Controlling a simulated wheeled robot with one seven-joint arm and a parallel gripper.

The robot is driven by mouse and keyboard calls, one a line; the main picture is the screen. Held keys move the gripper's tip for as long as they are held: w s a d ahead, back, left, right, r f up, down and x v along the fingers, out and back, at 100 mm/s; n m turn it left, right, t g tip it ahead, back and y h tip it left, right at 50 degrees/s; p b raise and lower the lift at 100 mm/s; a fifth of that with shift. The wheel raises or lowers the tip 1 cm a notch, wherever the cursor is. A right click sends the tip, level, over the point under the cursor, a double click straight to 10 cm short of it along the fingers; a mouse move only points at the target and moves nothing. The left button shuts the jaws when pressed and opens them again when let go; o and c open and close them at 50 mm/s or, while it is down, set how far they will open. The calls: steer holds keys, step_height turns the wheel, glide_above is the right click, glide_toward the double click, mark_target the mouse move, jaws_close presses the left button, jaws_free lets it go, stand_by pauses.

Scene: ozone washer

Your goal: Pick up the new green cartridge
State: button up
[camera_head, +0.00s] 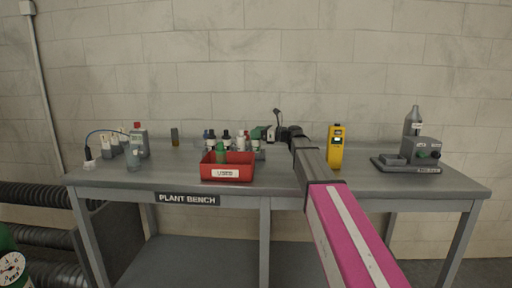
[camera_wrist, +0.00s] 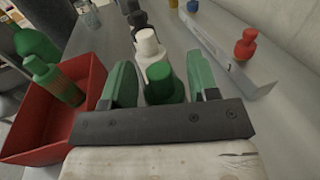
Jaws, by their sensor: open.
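A green-capped cartridge (camera_wrist: 162,82) stands in the wrist view, between the two green fingers of my gripper (camera_wrist: 160,64). The fingers are open, one on each side of it, with a visible gap on the right; I cannot tell if the left one touches. In the head view my gripper (camera_head: 262,133) is over the back middle of the bench, just behind the red bin (camera_head: 240,174) marked USED. Another green cartridge (camera_wrist: 58,84) leans inside that bin.
A white-capped cartridge (camera_wrist: 147,43) and dark-capped ones stand in line beyond the green one. A yellow meter (camera_head: 336,148) stands on the bench (camera_head: 285,181) near my arm.

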steer(key=shift+w+a, duration=0.15)
steer(key=shift+a, duration=0.2)
jaws_close()
